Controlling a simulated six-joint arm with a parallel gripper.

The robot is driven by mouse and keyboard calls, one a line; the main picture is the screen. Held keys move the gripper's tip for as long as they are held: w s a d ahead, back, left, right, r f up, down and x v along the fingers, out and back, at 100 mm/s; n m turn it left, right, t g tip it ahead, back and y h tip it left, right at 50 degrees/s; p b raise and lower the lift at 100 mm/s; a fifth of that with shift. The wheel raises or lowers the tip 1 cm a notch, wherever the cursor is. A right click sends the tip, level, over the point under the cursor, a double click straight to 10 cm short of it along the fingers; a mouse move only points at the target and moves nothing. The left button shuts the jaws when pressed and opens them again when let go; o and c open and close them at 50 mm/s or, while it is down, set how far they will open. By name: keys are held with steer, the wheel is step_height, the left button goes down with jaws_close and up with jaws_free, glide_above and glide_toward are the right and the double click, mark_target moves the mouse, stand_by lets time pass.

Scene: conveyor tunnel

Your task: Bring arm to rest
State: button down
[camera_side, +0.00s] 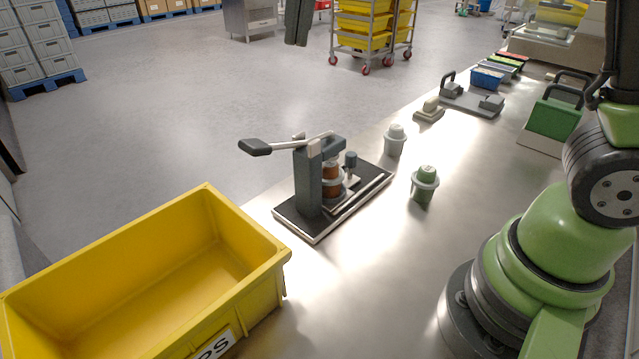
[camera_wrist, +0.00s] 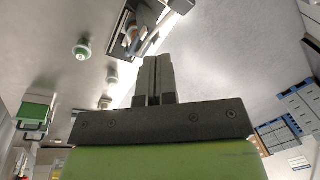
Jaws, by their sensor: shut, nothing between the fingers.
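My gripper (camera_wrist: 153,68) shows in the wrist view with its two dark fingers together and nothing between them. In the side view the dark fingers (camera_side: 298,24) hang at the top edge, high above and apart from the bench; the rest of the gripper is out of frame. A lever press (camera_side: 318,178) stands on a dark base plate on the metal bench (camera_side: 365,262), its handle pointing left. It also shows at the top of the wrist view (camera_wrist: 140,35). A green-topped cup (camera_side: 424,184) and a paler cup (camera_side: 395,140) stand upright right of the press.
A large empty yellow bin (camera_side: 262,285) is at the front left. Further along the bench are a small beige block (camera_side: 429,110), a grey fixture (camera_side: 470,99), a green box (camera_side: 553,118) and a blue tray (camera_side: 487,79). Bare bench lies in front of the press.

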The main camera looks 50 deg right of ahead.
steer(key=s+d+f+n+t, duration=0.1)
steer(key=s+d+n+t, duration=0.1)
steer(key=s, duration=0.6)
steer(key=s+d+f+n+t+y, duration=0.1)
steer(key=s+d+n+t, duration=0.2)
steer(key=s, duration=0.5)
steer(key=shift+d, duration=0.35)
